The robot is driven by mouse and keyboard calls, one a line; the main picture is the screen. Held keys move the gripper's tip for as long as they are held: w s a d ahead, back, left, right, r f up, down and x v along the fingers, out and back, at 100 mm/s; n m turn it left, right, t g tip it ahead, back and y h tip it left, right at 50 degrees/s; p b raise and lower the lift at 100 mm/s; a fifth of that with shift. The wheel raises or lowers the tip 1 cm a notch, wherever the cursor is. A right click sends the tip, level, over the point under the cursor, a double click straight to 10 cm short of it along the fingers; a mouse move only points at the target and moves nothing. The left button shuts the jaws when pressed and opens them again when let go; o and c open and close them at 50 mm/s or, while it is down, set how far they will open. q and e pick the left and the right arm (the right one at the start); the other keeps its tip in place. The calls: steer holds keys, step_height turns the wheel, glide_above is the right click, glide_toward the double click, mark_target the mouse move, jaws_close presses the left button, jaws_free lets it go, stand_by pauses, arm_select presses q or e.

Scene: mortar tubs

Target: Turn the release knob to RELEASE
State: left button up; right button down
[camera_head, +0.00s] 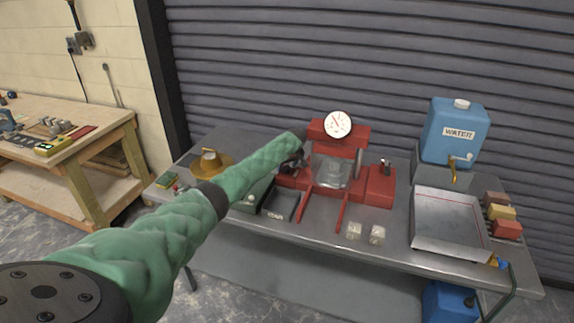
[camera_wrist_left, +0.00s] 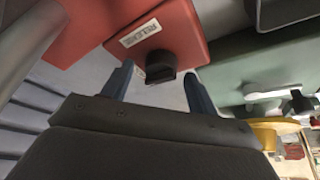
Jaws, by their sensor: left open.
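The release knob (camera_wrist_left: 160,66) is a black knob on the red machine (camera_wrist_left: 95,28), below a white label (camera_wrist_left: 139,33) reading RELEASE. In the left wrist view my left gripper (camera_wrist_left: 158,82) is open, its two fingertips on either side of the knob with gaps between. I cannot tell how deep the fingers reach around it. In the head view the red machine (camera_head: 379,187) with a round white dial (camera_head: 338,124) stands on the grey table, and my left gripper (camera_head: 291,162) is at its left block; my arm hides the knob there. My right gripper is not in view.
A black tray (camera_head: 282,205) and a yellow round object (camera_head: 210,162) lie left of the machine. A metal tray (camera_head: 450,222), a blue water container (camera_head: 454,130) and colored blocks (camera_head: 502,213) are at the right.

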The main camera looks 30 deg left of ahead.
arm_select(q)
steer(key=shift+a+f, duration=0.15)
steer(key=shift+f, duration=0.2)
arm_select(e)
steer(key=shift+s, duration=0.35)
arm_select(q)
steer(key=c, duration=1)
